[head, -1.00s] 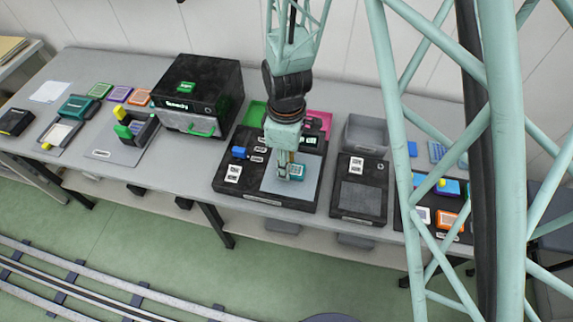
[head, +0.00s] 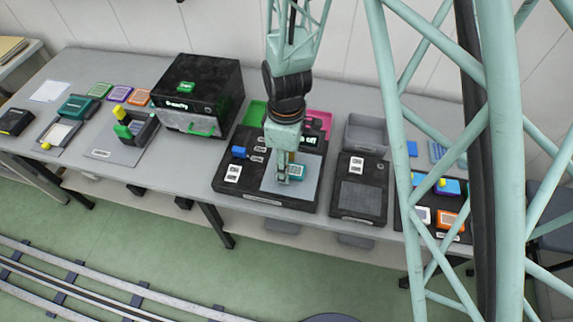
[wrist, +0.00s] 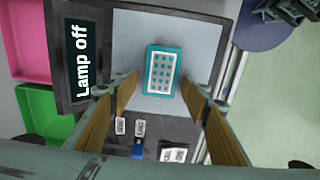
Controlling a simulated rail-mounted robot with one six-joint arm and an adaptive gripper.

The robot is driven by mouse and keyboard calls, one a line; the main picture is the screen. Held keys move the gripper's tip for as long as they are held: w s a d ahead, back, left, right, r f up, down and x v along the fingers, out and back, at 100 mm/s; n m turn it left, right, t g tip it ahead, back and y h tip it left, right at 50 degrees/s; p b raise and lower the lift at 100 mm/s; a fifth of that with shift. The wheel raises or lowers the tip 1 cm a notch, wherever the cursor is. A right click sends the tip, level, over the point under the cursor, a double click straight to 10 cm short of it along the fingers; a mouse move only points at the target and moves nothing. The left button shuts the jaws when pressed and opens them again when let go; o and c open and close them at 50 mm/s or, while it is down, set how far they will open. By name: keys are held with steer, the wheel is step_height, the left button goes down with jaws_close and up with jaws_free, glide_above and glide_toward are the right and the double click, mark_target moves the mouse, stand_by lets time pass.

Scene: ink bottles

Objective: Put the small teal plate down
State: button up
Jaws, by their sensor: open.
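The small teal plate (wrist: 161,71), with a pale centre and rows of teal dots, lies flat on the light grey panel (wrist: 191,26) of a black station. In the head view the plate (head: 297,171) shows just right of my gripper (head: 286,178), partly hidden by it. In the wrist view my gripper (wrist: 158,98) is open, its two fingers apart on either side below the plate. Nothing is between the fingers, and the plate appears clear of both.
The station (head: 228,188) has a display reading "Lamp off" (wrist: 83,58), a blue part (head: 239,152) and white labels. Green (wrist: 43,113) and pink (wrist: 25,40) trays adjoin it. A black box machine (head: 200,92) stands left; a grey bin (head: 366,132) stands right.

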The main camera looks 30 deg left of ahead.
steer(key=shift+r, duration=0.15)
step_height(320, 180, up, 12)
steer(key=p, duration=0.1)
stand_by(0.9)
steer(key=shift+w, duration=0.1)
stand_by(0.5)
